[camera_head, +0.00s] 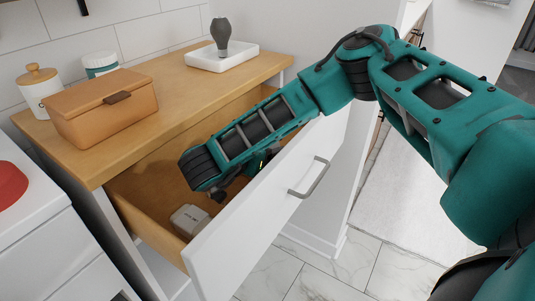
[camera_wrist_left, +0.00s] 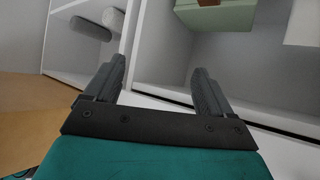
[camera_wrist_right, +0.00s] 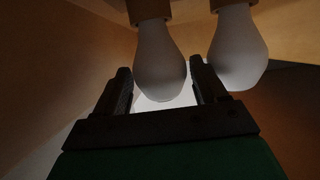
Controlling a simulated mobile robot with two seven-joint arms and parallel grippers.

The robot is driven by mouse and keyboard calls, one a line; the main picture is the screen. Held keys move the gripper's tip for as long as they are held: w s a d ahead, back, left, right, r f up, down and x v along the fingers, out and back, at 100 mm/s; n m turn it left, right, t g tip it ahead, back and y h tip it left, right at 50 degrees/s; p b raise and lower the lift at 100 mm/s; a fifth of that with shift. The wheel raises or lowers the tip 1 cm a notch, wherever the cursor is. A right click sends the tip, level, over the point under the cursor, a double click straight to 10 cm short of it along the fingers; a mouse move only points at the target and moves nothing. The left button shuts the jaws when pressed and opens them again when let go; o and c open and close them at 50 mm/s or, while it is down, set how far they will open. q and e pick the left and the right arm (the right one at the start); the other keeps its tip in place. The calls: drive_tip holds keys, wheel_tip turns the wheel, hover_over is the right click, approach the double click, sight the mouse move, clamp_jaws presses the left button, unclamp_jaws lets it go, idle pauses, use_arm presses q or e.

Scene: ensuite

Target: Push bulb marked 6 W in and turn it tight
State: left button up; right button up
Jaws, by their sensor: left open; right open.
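In the right wrist view, two white bulbs hang neck-up from tan holders: a left bulb (camera_wrist_right: 159,62) and a right bulb (camera_wrist_right: 238,50). No 6 W mark is legible on either. My right gripper (camera_wrist_right: 160,70) is open, with the left bulb in front of or between its fingers; I cannot tell whether they touch. The right bulb is just beyond the right finger. In the head view, my right arm reaches into the open drawer (camera_head: 240,236), and its fingers are mostly hidden. My left gripper (camera_wrist_left: 159,68) is open and empty, outside the head view.
A dark grey bulb-shaped object (camera_head: 221,32) stands on a white tray (camera_head: 238,62) on the wooden top. A tan box (camera_head: 100,110) and jars stand left. A small pale box (camera_head: 190,219) lies in the drawer. The left wrist view shows white shelves with a green box (camera_wrist_left: 215,16).

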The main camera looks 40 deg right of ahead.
drive_tip(key=shift+c, duration=0.3)
drive_tip(key=c, duration=0.8)
drive_tip(key=shift+o, duration=0.2)
drive_tip(key=shift+r, duration=0.15)
